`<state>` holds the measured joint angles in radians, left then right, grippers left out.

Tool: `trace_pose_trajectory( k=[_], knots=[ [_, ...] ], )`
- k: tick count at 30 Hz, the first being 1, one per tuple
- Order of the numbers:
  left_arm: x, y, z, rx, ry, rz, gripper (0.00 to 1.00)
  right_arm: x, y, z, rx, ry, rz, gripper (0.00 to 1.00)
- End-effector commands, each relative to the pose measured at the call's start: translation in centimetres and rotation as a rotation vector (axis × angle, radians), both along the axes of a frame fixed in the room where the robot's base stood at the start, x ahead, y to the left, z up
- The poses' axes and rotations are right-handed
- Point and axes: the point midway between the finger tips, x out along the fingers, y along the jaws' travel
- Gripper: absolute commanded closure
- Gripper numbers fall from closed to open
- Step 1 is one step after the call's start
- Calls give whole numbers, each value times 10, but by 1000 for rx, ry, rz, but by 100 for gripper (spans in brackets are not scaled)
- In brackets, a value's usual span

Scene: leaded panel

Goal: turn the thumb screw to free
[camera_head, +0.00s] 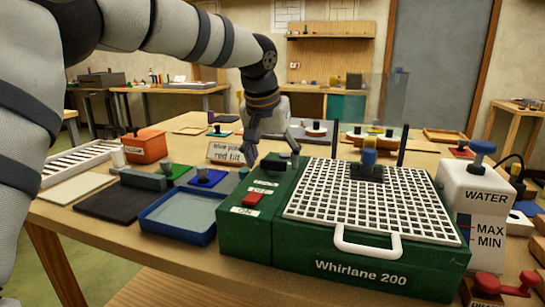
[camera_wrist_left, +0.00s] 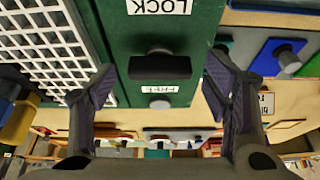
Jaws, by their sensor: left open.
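The thumb screw (camera_wrist_left: 152,65) is a dark knob with a wide bar-shaped head, on the green machine's top between the LOCK label (camera_wrist_left: 160,7) and the FREE label (camera_wrist_left: 160,88). In the head view the green machine (camera_head: 340,258), marked Whirlane 200, stands on the table. My left gripper (camera_head: 273,154) is open over the machine's back left part. In the left wrist view its fingers (camera_wrist_left: 158,66) are spread on either side of the thumb screw, with clear gaps to it. I cannot tell the fingertips' height over the top. My right gripper is not in view.
A white grid (camera_head: 372,200) covers the machine's right part, with a blue-capped piece (camera_head: 369,160) on it. A red switch (camera_head: 253,199) sits at the front left. A blue tray (camera_head: 180,218) is left of the machine, and a white water bottle (camera_head: 478,190) is right.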

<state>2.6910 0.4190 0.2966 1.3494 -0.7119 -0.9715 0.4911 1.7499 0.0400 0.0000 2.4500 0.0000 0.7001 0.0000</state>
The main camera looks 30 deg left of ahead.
Motion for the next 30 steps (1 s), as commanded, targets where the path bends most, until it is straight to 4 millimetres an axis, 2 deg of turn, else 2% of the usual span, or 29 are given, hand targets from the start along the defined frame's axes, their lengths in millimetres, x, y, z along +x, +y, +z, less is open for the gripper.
trace_pose_trajectory(
  k=[2, 8, 20, 30],
  knots=[
    [0, 0, 0, 0, 0, 0, 32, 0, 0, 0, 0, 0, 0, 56],
    [0, 0, 0, 0, 0, 0, 78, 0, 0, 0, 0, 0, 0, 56],
    [0, 1, 0, 0, 0, -59, 78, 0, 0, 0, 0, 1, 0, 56],
    [0, 2, 0, -3, 0, -321, 78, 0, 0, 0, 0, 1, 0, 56]
  ],
)
